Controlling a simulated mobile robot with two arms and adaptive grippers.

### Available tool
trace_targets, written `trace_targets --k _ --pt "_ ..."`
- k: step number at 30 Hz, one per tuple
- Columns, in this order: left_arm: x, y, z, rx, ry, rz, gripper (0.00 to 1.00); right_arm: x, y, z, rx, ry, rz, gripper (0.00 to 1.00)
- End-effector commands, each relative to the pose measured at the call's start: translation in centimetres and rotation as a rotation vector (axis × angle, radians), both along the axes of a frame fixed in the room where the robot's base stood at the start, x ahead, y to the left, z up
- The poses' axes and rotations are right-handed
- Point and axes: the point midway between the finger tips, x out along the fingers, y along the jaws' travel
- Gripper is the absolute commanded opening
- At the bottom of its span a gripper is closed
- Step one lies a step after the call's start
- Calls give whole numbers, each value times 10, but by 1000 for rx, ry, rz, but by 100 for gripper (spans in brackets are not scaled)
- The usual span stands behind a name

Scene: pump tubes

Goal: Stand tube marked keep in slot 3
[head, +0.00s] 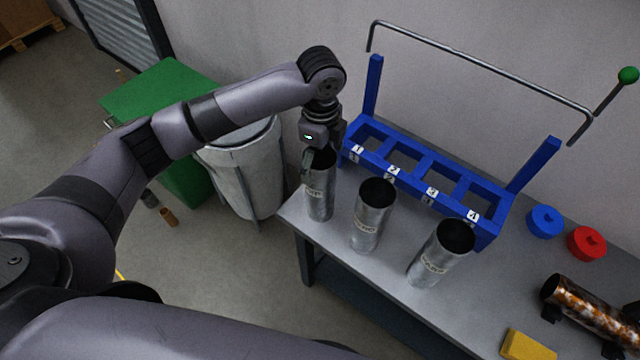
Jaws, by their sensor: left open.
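Three grey metal tubes stand upright on the bench in front of the blue rack (512,205): a left tube (319,205), a middle tube (371,225) and a right tube (438,265). Each has a pale label. The left tube's label is partly readable and seems to end in "P"; the other two are too small to read surely. The rack's slots are numbered 1 to 4 and look empty, including slot 3 (432,190). My left gripper (317,158) is open at the left tube's mouth, with its fingers at the rim. My right gripper is out of view.
A blue cap (545,221), a red cap (586,243), a rusty pipe (590,309) and a yellow block (527,346) occupy the bench's right side. A metal bar (480,67) spans above the rack. A grey bin (243,175) stands left of the bench (345,262).

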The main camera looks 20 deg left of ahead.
Motion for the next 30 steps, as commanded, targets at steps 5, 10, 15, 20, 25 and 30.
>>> trace_targets --k 5,10,15,20,25,30 --pt "3 3 -20 2 5 2 86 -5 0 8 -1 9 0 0" --pt "4 4 -44 1 2 0 86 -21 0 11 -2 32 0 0" --pt "4 3 -51 0 -1 -1 86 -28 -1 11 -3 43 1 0" --pt "4 4 -51 0 -1 -1 85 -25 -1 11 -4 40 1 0" --pt "4 4 -51 0 -1 -1 74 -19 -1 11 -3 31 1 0" --pt "4 4 -51 0 -1 0 62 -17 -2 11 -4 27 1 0"
